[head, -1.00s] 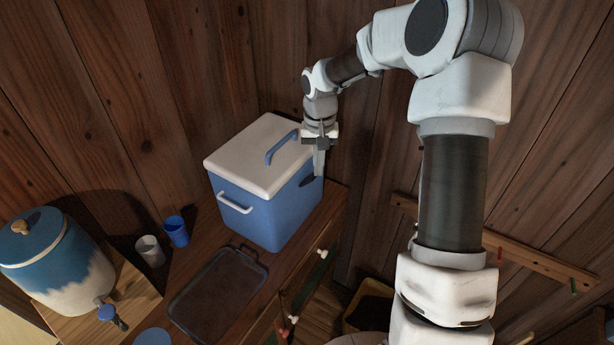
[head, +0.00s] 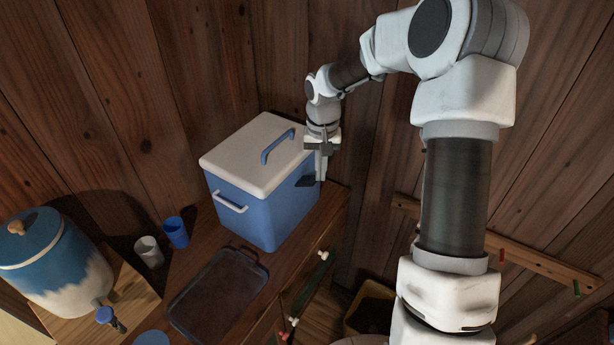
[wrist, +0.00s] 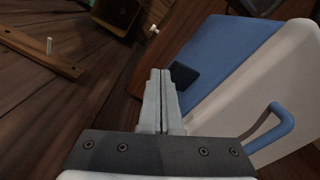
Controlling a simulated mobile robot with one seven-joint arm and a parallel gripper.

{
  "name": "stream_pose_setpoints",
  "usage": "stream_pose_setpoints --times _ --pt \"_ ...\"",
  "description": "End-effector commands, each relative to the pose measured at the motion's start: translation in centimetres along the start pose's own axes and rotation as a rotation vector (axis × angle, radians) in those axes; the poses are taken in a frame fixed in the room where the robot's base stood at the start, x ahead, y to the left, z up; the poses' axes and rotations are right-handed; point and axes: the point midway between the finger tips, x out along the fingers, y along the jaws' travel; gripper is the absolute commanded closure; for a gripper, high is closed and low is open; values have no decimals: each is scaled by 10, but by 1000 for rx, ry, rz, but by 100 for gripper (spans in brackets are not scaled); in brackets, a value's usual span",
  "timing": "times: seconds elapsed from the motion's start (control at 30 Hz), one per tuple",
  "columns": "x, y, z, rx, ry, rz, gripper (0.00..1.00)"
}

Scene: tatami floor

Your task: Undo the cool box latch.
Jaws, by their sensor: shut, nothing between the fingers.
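The cool box (head: 246,210) has a blue body and a white lid (head: 250,150), which is down. A blue handle (head: 278,147) is on the lid; it also shows in the wrist view (wrist: 272,125). A dark flat piece, which looks like the latch (head: 306,182), is on the box's right-hand side, below the lid edge. In the wrist view this latch (wrist: 184,75) lies just right of my fingertips. My gripper (head: 320,177) is shut and empty, pointing down beside that side. I cannot tell whether it touches the latch.
The box stands on a wooden cabinet (head: 322,222) near the plank wall. A dark tray (head: 218,295) lies in front. A blue cup (head: 176,232), a pale cup (head: 148,252) and a blue-and-white drink dispenser (head: 55,262) are at left. A peg rail (head: 545,267) is on the right wall.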

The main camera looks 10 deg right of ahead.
Motion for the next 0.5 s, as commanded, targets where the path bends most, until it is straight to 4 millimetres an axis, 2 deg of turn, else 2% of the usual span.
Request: stream_pose_setpoints --times 0.27,0.5 --pt "2 2 0 1 1 1 100" --pt "-12 5 2 2 2 2 100"
